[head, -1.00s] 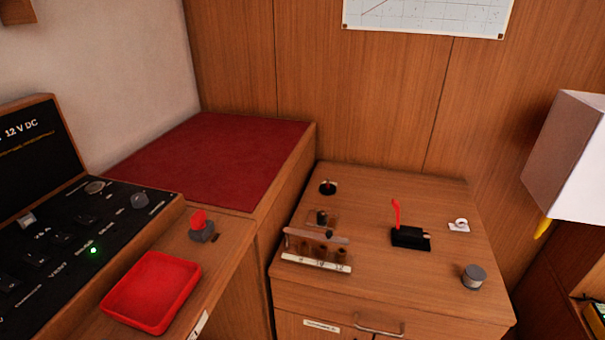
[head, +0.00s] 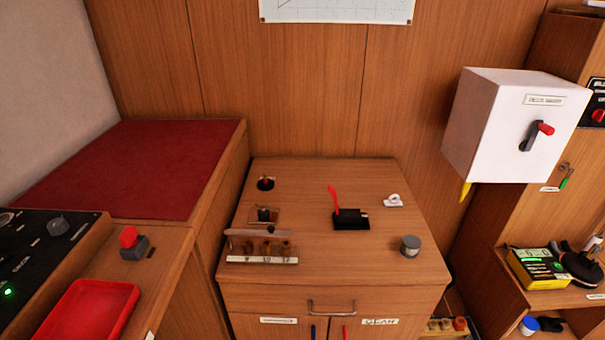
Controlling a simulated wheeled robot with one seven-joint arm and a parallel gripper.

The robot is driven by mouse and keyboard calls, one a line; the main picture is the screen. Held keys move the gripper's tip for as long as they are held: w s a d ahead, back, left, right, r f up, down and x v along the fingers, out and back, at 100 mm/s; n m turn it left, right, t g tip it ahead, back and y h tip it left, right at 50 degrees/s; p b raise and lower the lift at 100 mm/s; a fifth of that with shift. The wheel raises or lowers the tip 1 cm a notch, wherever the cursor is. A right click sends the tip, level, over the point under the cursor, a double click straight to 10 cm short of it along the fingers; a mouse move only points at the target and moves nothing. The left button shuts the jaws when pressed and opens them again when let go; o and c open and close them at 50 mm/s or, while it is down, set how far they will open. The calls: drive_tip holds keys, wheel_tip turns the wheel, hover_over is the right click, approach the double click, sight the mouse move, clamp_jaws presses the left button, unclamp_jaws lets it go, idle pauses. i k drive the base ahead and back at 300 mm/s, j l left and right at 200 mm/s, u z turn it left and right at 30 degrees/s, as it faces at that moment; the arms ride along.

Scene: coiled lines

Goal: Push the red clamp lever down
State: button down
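The red clamp lever (head: 333,198) stands up, nearly upright and tilted slightly left. It rises from the left part of a black clamp base (head: 351,220). The base sits on top of the wooden cabinet (head: 300,180), right of its middle. My gripper is not in the head view, so its state and place do not show.
A wooden rack (head: 262,260) stands on the cabinet's front left. A grey tin (head: 410,245) stands front right and a white roll (head: 393,200) back right. A white box (head: 500,125) juts from the wall at right. A red tray (head: 90,312) lies at left.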

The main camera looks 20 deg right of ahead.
sight(331, 190)
drive_tip(key=i+l, duration=0.15)
drive_tip(key=i, duration=0.95)
drive_tip(key=l+z, duration=0.05)
